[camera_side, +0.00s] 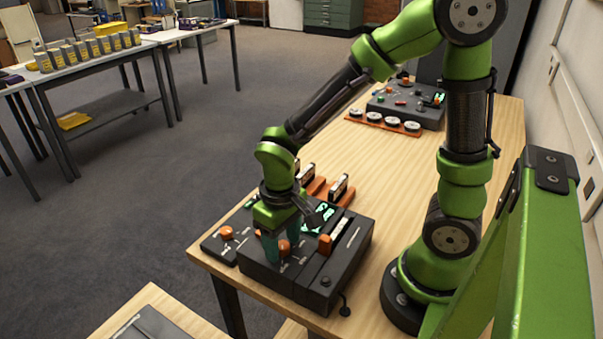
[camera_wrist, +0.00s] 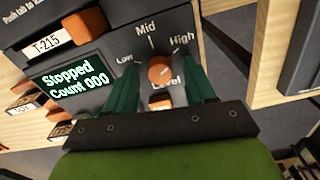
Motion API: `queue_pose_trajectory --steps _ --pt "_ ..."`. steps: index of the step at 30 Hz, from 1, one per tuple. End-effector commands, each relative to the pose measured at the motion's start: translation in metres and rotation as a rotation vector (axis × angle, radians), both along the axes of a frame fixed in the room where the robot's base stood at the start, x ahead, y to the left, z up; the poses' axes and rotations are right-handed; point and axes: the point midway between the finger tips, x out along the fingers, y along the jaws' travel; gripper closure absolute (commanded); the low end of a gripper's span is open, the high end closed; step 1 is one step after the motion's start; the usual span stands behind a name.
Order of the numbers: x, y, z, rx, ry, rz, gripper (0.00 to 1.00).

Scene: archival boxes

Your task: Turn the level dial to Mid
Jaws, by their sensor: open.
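The level dial (camera_wrist: 161,70) is a round orange knob on a dark panel in the wrist view. White marks labelled Low, Mid and High fan around it, with Level printed below. I cannot tell clearly which mark it points to. My gripper (camera_wrist: 163,76) is open, with one green finger on each side of the dial; contact is not clear. In the side view my gripper (camera_side: 280,246) reaches down over the dark device (camera_side: 322,281), and the orange dial (camera_side: 284,247) shows between its fingers.
Beside the dial, a screen (camera_wrist: 74,81) reads "Stopped Count 000". An orange block (camera_wrist: 88,25) sits above the screen, and a smaller orange part (camera_wrist: 160,102) lies below the dial. Another dark control box (camera_side: 405,102) stands farther back on the wooden table (camera_side: 400,178).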

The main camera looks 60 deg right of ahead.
Motion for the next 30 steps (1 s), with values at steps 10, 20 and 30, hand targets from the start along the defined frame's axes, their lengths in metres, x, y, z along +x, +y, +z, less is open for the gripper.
queue_pose_trajectory --steps 10,20,30 --pt "0.0 0.0 0.0001 0.0 0.0 0.0 0.7" --pt "0.0001 -0.0001 0.0003 0.0 0.0 0.003 1.0" --pt "0.0001 -0.0001 0.0005 0.0 0.0 0.117 1.0"
